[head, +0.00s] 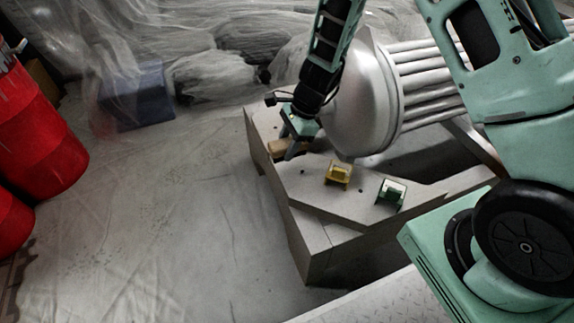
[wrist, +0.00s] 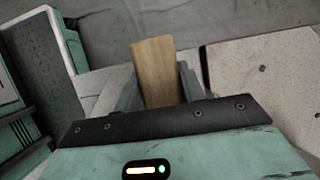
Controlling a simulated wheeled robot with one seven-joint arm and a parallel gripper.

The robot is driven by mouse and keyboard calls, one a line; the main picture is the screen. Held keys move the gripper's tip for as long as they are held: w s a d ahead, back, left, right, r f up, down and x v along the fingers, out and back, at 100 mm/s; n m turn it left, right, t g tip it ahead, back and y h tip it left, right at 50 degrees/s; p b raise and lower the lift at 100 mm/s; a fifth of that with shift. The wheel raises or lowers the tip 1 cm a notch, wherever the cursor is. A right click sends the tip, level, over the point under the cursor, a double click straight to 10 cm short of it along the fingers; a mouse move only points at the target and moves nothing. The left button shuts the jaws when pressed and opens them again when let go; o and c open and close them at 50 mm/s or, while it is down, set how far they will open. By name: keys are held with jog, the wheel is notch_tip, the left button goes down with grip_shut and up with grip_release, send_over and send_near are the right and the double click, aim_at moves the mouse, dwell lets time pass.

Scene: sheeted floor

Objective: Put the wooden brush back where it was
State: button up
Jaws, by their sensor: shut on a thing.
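The wooden brush (wrist: 153,70) shows in the wrist view as a plain tan wooden block between the two grey fingers. My gripper (head: 290,150) is shut on it. In the head view the brush (head: 277,146) is a small tan piece at the fingertips, over the far left part of the pale block-like stand (head: 315,220). The gripper hides part of it, and no bristles can be made out. I cannot tell whether the brush touches the stand's top.
A yellow block-like item (head: 338,174) and a green and white one (head: 390,192) sit on the stand, right of my gripper. A large silver ribbed machine (head: 360,95) rises close behind. Red drums (head: 38,135) stand far left. The sheeted floor (head: 170,230) between is clear.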

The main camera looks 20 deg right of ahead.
aim_at(287, 168)
jog(key=shift+f+b, duration=1.3)
jog(key=shift+f, duration=1.45)
jog(key=shift+f, duration=0.15)
jog(key=o, duration=1)
